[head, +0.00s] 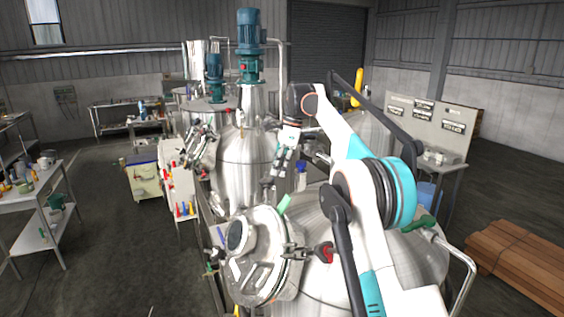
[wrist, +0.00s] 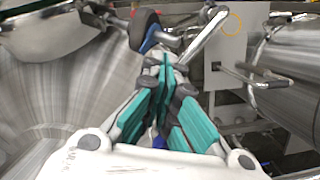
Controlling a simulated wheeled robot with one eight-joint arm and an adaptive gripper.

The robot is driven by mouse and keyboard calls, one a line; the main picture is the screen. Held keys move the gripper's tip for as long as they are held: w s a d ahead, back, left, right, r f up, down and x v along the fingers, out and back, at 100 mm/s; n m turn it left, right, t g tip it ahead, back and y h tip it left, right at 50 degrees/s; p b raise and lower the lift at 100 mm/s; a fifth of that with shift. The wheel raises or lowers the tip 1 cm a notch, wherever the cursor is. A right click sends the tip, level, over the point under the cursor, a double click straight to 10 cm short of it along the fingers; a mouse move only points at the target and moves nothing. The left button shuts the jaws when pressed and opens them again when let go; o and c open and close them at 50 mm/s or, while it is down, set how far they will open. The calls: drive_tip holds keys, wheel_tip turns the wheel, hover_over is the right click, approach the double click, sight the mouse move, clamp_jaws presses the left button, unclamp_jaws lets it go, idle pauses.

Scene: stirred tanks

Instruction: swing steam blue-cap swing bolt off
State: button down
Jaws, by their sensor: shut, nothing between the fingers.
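My gripper (head: 270,182) hangs from the white arm above the near steel tank, in front of the middle tank. In the wrist view its teal-padded fingers (wrist: 166,72) are together with nothing between them. Just beyond the fingertips, a blue-collared dark piece (wrist: 152,38) sits by a bright metal bar; it may be the blue-cap swing bolt, but I cannot tell for sure. The fingers partly cover it, and contact is unclear. In the head view, a small blue part (head: 301,168) shows right of the gripper. The near tank's round hatch (head: 262,255) has a green-capped part (head: 284,203) and a red-capped part (head: 324,252).
The middle tank (head: 240,165) with its blue motor (head: 249,32) stands close behind my gripper. A white panel (head: 430,120) and a bench are at the right. A shelf table (head: 45,215) is at the left. Open floor lies between the table and the tanks.

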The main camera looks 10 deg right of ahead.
drive_tip(key=shift+a+f, duration=0.1)
drive_tip(key=shift+f, duration=0.4)
drive_tip(key=shift+a, duration=0.1)
